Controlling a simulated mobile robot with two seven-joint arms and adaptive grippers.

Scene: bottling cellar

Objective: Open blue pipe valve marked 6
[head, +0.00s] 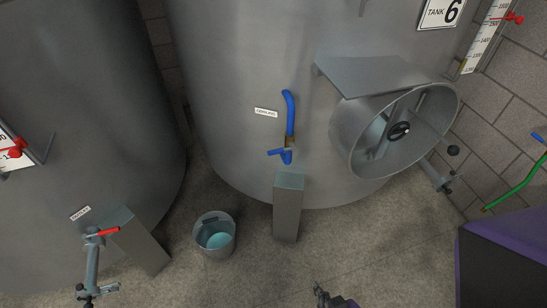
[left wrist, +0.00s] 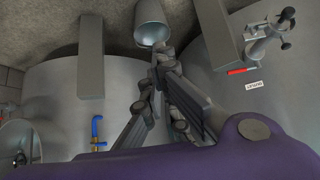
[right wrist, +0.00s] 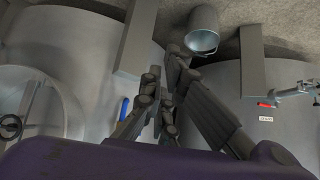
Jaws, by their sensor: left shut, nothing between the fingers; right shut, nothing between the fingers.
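A blue-handled valve (head: 289,120) with a brass-coloured body is on the front of the steel tank marked TANK 6 (head: 235,90). Its long blue part points up, and a smaller blue piece (head: 282,156) sits below, above a grey post. The blue valve also shows in the left wrist view (left wrist: 97,128) and partly in the right wrist view (right wrist: 124,109), beside my fingers. My right gripper (head: 322,292) is shut and empty at the bottom of the head view, well short of the valve. My left gripper (left wrist: 160,62) is shut and empty, outside the head view.
A round manway (head: 395,130) juts out right of the valve. A red-handled valve (head: 104,232) is on the left tank. A purple-edged block (head: 510,250) stands right.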

